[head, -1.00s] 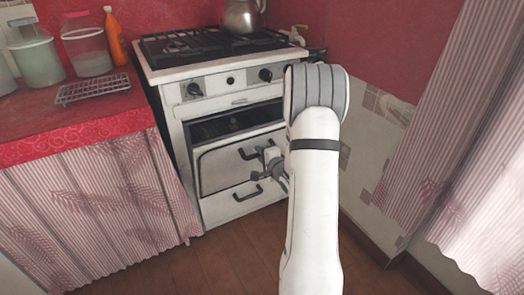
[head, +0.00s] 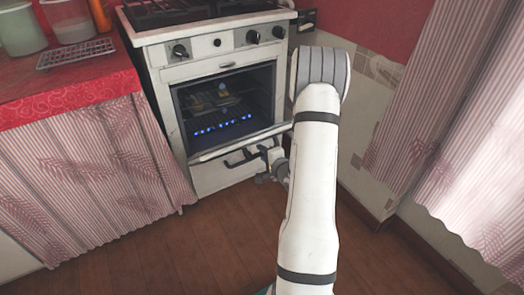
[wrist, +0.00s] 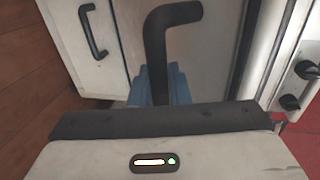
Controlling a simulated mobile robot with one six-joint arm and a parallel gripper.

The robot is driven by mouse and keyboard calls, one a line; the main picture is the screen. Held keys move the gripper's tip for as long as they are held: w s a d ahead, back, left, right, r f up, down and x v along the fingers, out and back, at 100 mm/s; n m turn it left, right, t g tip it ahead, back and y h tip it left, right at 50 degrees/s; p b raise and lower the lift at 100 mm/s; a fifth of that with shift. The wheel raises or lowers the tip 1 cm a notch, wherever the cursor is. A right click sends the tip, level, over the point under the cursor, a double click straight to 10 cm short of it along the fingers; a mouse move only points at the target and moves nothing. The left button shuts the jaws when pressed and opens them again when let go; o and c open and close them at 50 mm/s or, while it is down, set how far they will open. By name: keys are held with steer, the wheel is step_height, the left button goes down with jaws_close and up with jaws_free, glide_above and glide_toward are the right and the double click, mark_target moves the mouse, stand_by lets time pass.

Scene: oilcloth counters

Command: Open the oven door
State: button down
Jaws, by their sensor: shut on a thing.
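The white oven (head: 186,75) stands against the red wall. Its door (head: 238,144) is swung down on its bottom edge, seen nearly edge-on. The cavity (head: 225,105) lies open to view, with a rack and a row of blue flames inside. My gripper (head: 272,160) is at the right end of the dark door handle (head: 240,159) and shut on it. In the wrist view the bent black handle (wrist: 165,45) runs down between the blue finger pads (wrist: 180,86). The fingertips are partly hidden by the handle and the gripper body.
A drawer below the door has its own black handle (wrist: 93,30). A counter with a red cloth (head: 70,98) and striped curtain stands at the left. A striped curtain (head: 440,110) hangs at the right. The wooden floor (head: 190,250) in front is clear.

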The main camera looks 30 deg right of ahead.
steer(key=c, duration=1.4)
jaws_free()
steer(key=p+v, duration=0.2)
steer(key=v, duration=0.5)
steer(key=shift+s+p, duration=0.35)
steer(key=shift+s, duration=0.05)
